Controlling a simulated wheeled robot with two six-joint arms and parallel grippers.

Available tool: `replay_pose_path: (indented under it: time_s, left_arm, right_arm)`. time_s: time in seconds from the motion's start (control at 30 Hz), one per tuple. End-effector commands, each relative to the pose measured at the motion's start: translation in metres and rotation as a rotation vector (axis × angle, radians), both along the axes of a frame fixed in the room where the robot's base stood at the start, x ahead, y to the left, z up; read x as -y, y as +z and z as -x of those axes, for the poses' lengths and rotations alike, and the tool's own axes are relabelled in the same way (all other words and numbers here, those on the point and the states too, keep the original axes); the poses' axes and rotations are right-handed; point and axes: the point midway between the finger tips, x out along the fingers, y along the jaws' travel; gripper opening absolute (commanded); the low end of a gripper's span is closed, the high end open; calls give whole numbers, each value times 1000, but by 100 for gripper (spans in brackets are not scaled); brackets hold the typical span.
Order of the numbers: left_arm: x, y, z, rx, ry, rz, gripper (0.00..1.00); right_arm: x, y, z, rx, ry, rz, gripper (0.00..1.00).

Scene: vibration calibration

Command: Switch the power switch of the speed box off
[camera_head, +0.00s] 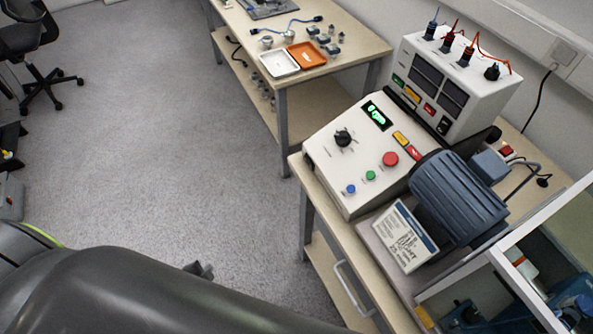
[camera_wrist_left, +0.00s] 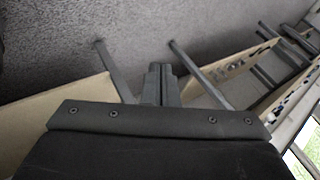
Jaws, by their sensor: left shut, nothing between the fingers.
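The speed box (camera_head: 325,170) is a white sloped console on the near bench, right of centre in the head view. Its face has a lit green display (camera_head: 377,115), a black dial (camera_head: 343,137), a red button (camera_head: 390,159), a green button (camera_head: 370,175) and a blue button (camera_head: 350,189). I cannot tell which part is its power switch. My left gripper (camera_head: 203,270) shows as a small dark tip past my arm, over the floor left of the bench and well apart from the box. In the left wrist view its fingers (camera_wrist_left: 158,82) are shut and empty. My right gripper is not in view.
A blue-grey motor (camera_head: 455,198) and a label plate (camera_head: 404,237) sit right of the speed box. A white instrument box (camera_head: 480,85) with cables stands behind. A second table (camera_head: 360,40) holds trays (camera_head: 279,63). The grey floor (camera_head: 170,150) between is clear.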

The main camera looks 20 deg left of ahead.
Motion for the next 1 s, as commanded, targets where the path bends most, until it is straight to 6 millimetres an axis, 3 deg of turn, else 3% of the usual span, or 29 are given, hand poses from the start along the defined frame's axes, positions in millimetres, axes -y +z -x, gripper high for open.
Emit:
replay_pose_path:
  time_s: [0.03, 0.2, 0.4, 0.53, 0.7, 0.83, 1.0]
  left_arm:
    - [-5, 10, -29, 75, -115, -84, 0]
    - [-3, 72, -104, 304, -487, -410, 0]
    - [23, 151, -160, 557, -870, -861, 0]
    - [49, 199, -176, 710, -1085, -1189, 0]
    - [84, 247, -177, 875, -1290, -1596, 0]
    - [104, 269, -172, 955, -1379, -1830, 0]
    - [116, 283, -166, 1003, -1427, -1983, 0]
  right_arm:
    - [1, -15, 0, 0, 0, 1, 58]
    - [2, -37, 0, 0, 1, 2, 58]
    - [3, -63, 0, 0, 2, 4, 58]
    - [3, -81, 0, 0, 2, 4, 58]
    - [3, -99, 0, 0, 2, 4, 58]
    - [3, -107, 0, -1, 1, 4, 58]
    - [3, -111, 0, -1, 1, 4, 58]
